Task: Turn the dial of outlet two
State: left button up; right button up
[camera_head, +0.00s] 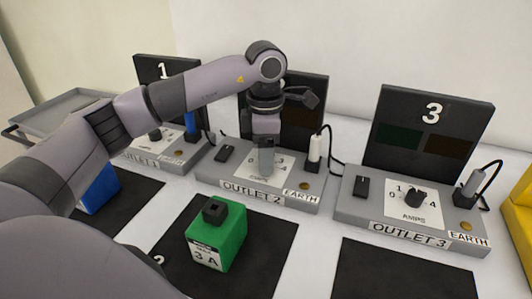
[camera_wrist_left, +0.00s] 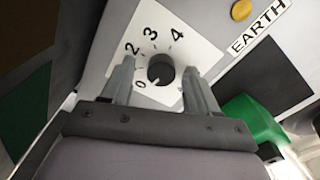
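Outlet 2 (camera_head: 250,188) is a grey box in the middle of the head view, with a white AMPS plate. In the left wrist view its dial (camera_wrist_left: 160,69) is a dark round knob on the white plate (camera_wrist_left: 150,30), with numbers around it. My left gripper (camera_head: 266,170) points down over this plate and hides the dial in the head view. In the left wrist view the left gripper's fingers (camera_wrist_left: 159,72) stand apart on either side of the knob, with a visible gap at each side. My right gripper is in neither view.
Outlet 3 (camera_head: 350,211) stands to the right and outlet 1 (camera_head: 185,157) to the left, partly behind my arm. A green 3 A block (camera_head: 230,238) sits on a black mat in front. A white plug (camera_head: 314,148) stands beside the gripper.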

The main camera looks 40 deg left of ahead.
pick_arm(q)
jog(key=shift+r, duration=3.55)
jog(key=shift+s+d, duration=0.1)
